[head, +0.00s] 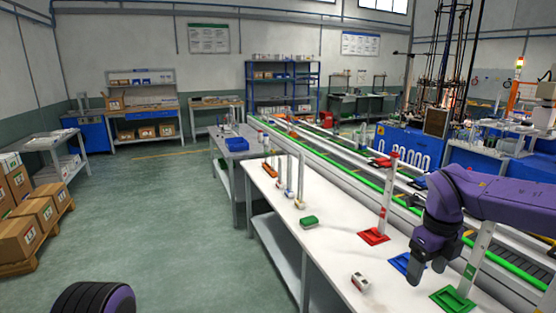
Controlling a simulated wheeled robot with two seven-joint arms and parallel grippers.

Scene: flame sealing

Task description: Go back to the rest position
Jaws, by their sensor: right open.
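My right arm comes in from the right, and my right gripper (427,275) points down over the near right part of the white table (336,249). It is open, with nothing visible between its fingers. Close by it, a blue base (402,264) sits partly hidden behind the gripper. A green base (451,299) with a pale upright post (478,256) stands to its right. A red base (372,237) with another upright post (387,195) stands farther back. My left gripper is not in view; a dark rounded part at the bottom left seems to be mine.
Several thin upright pieces stand farther back. A conveyor with green edges (400,207) runs along the table's right side. The floor at left is clear, beside stacked boxes (38,214).

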